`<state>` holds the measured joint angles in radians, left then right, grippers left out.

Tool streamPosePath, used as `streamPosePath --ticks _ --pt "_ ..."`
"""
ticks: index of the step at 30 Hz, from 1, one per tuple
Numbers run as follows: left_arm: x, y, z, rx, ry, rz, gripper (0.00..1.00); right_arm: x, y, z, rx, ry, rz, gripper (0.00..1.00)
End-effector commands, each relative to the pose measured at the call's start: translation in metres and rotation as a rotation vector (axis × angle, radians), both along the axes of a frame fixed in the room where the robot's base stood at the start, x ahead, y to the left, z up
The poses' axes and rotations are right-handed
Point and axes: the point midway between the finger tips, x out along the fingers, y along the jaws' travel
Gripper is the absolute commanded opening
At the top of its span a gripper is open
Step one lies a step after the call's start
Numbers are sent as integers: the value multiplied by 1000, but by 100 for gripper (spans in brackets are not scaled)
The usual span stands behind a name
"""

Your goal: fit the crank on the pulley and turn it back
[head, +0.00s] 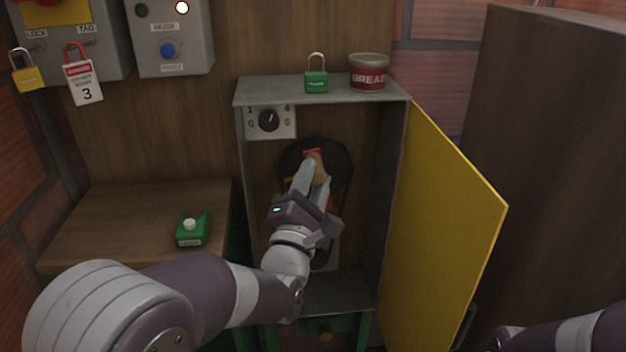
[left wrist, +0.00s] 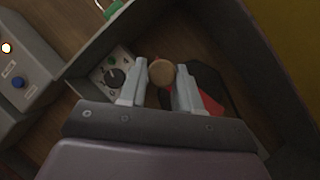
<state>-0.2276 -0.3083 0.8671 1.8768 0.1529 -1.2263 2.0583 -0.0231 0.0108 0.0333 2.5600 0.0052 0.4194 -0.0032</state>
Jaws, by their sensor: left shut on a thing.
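The dark round pulley (head: 343,163) is inside the open grey cabinet, mostly behind my left gripper (head: 311,172). My left gripper is shut on the tan wooden handle (head: 320,170) of the crank. In the left wrist view the round end of the handle (left wrist: 161,72) sits between the two fingers. Red parts of the crank (head: 312,153) show beside the fingers, and red also shows in the left wrist view (left wrist: 208,104). The crank's seat on the pulley is hidden. Of my right arm only a link shows at the lower right; its gripper is out of view.
The cabinet's yellow door (head: 440,205) stands open to the right. A dial (head: 268,120) is at the cabinet's upper left. A green padlock (head: 316,80) and a grease tub (head: 369,72) stand on top. A green box (head: 192,229) sits on the wooden shelf (head: 120,220).

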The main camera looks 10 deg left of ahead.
Motion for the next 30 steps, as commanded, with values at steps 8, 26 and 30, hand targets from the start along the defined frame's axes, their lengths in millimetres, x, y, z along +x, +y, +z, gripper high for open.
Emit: streamPosePath --ticks 8,26,30 --pt "-9 -3 1 -1 -3 1 0 0 0 1 0 0 0 82" --pt "-23 -7 2 0 -3 -1 0 0 0 5 0 0 0 82" --pt "-23 -7 1 0 -4 0 0 0 0 4 0 0 0 82"
